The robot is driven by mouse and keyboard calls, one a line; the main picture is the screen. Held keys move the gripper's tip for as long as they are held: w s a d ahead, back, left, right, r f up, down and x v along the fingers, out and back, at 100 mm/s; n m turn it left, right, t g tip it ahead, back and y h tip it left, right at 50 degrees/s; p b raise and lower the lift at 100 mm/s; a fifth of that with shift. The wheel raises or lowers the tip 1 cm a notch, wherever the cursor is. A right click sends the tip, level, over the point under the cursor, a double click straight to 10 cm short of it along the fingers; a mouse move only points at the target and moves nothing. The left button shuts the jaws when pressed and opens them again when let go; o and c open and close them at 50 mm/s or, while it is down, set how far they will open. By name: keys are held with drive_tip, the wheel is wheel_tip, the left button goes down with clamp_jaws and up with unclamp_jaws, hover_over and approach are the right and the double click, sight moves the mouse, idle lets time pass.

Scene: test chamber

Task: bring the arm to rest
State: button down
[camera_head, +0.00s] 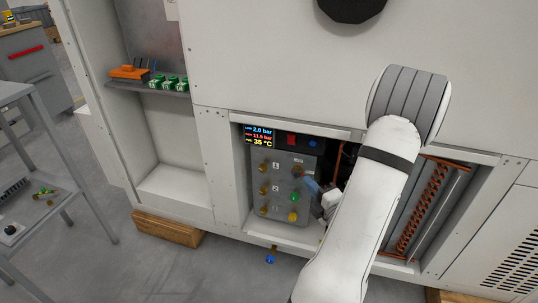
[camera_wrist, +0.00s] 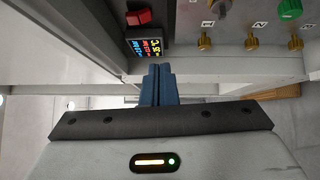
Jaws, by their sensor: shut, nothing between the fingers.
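My white arm (camera_head: 350,230) reaches up from the bottom of the head view and bends at a grey-ribbed joint. My gripper (camera_head: 312,186) is in front of the cabinet's open bay, just right of the grey valve panel (camera_head: 270,177), partly hidden by my arm. In the wrist view my gripper (camera_wrist: 158,72) shows two blue fingers pressed together with nothing between them. The panel carries brass fittings, a green knob (camera_head: 294,198) and a yellow knob (camera_head: 293,216). I cannot tell whether the fingers touch anything.
A lit display (camera_head: 258,136) and red switch (camera_head: 291,140) sit above the panel. A copper coil (camera_head: 421,212) is right of my arm. A shelf (camera_head: 150,88) holds green parts and an orange item. A metal table (camera_head: 35,205) stands left.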

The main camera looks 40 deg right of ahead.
drive_tip(key=w+a+r+n+g+y+p, duration=0.4)
drive_tip(key=a+r+n+y+p, duration=0.5)
drive_tip(key=a+r+n+y, duration=0.55)
drive_tip(key=s+a+r+n+g+p, duration=0.25)
drive_tip(key=a+n+g+p, duration=0.2)
drive_tip(key=a+n, duration=0.35)
drive_tip(key=s+a+r+n+g+p, duration=0.2)
drive_tip(key=a+r+n+g+p, duration=0.15)
drive_tip(key=a+n+g, duration=0.3)
drive_tip(key=s+a+r+n+g+h+p, duration=0.35)
drive_tip(key=s+r+n+h+p, duration=0.35)
drive_tip(key=n, duration=0.6)
wheel_tip(320, 180, up, 12)
drive_tip(key=w+d+n+t+h+p, duration=0.1)
drive_tip(key=n+h+p, duration=0.4)
drive_tip(key=n, duration=0.7)
drive_tip(key=shift+d+r+n+t+p, duration=0.15)
drive_tip(key=shift+d+n+t+p, duration=0.25)
drive_tip(key=shift+d+t+p, duration=0.5)
